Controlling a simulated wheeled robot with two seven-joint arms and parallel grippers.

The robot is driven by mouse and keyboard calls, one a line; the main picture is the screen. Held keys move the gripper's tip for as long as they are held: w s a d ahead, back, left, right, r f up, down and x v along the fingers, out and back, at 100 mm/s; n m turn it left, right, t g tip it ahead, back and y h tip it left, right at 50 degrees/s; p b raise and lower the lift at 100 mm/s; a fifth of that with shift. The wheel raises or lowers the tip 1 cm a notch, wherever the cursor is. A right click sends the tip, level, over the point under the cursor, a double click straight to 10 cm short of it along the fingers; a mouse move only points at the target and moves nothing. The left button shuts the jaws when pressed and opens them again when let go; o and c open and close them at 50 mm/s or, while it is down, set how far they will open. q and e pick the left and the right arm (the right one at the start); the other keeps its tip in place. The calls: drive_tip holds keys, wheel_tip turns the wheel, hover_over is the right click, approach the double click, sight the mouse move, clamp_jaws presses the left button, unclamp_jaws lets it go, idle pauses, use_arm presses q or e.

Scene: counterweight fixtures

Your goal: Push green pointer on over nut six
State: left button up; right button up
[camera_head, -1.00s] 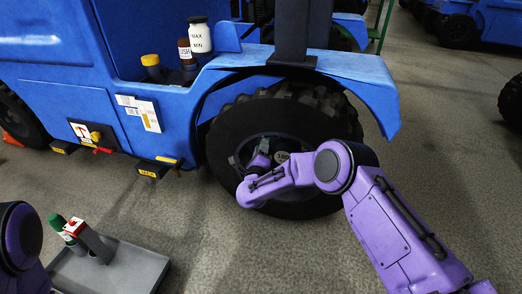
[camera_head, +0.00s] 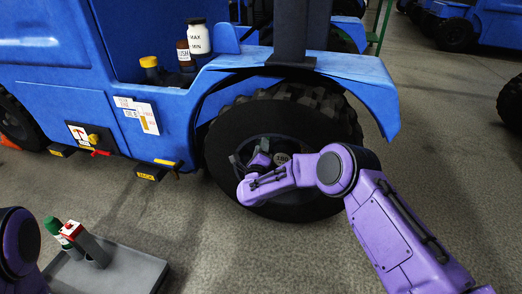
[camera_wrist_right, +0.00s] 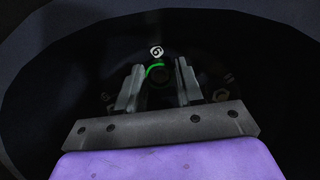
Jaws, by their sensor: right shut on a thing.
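My right gripper (camera_wrist_right: 159,75) reaches into the dark wheel hub and is shut on the green pointer, its fingers either side of it. A green curved part of the pointer (camera_wrist_right: 154,68) shows between the fingers in the right wrist view. In the head view, the right gripper (camera_head: 255,162) is at the wheel (camera_head: 225,150), and the pointer cannot be made out. My left gripper is out of view.
The blue vehicle's fender (camera_head: 350,75) overhangs the wheel. Another nut (camera_wrist_right: 222,95) shows to the right in the hub. A grey tray (camera_head: 135,268) at lower left holds a green-topped and a red-and-white item (camera_head: 71,230). Floor right of the wheel is clear.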

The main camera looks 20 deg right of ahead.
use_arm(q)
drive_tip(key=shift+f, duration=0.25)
use_arm(e)
drive_tip(key=shift+w+d, duration=0.2)
drive_tip(key=shift+w, duration=0.1)
drive_tip(key=o, duration=0.9)
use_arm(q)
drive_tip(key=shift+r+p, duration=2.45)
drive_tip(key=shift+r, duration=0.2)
use_arm(e)
drive_tip(key=shift+w+a+r+v, duration=0.1)
drive_tip(key=shift+a+v, duration=0.1)
drive_tip(key=shift+v, duration=1.3)
drive_tip(key=shift+w+a+r+v, duration=0.1)
drive_tip(key=shift+a+r+v, duration=0.05)
drive_tip(key=shift+v, duration=1.3)
drive_tip(key=shift+w+a+r+v, duration=0.1)
drive_tip(key=shift+a+v, duration=0.1)
drive_tip(key=shift+v, duration=1.3)
